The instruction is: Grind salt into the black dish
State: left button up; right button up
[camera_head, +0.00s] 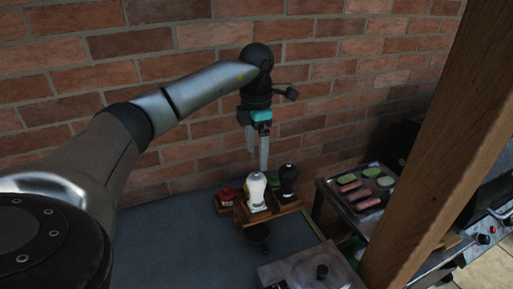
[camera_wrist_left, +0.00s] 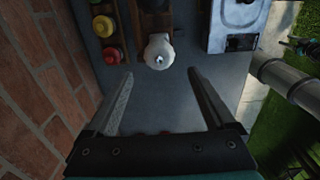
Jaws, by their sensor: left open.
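A white mill (camera_head: 256,190), likely the salt, stands upright on a small wooden rack (camera_head: 243,213) beside a black mill (camera_head: 288,182). The black dish (camera_head: 259,234) sits on the grey table in front of the rack. My left gripper (camera_head: 258,158) is open and empty, pointing down above and slightly behind the white mill. In the left wrist view the white mill (camera_wrist_left: 159,50) lies just beyond and between the fingertips (camera_wrist_left: 160,74), apart from them. I cannot make out the dish clearly there. My right gripper is not in view.
Red (camera_head: 227,196) and yellow-topped bottles stand left of the mills. A brick wall (camera_head: 180,150) rises close behind. A lidded grey box (camera_head: 305,268) is at the front. A grill tray with food (camera_head: 362,190) and a wooden post (camera_head: 440,140) are right. The grey table's left is clear.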

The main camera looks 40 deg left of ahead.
aim_at(257, 175)
pick_arm(q)
jog(key=shift+f+b, duration=1.8)
jog(key=shift+f, duration=0.45)
jog(key=shift+w+f+b, duration=0.1)
jog(key=shift+f+b, duration=0.9)
jog(key=shift+f, duration=1.05)
grip_shut()
jog(key=n+p, duration=0.2)
jog(key=n, duration=0.2)
jog(key=shift+r, duration=0.2)
jog(key=shift+f+n+p, duration=0.15)
jog(key=shift+n+p, duration=0.35)
jog(key=shift+n, duration=0.9)
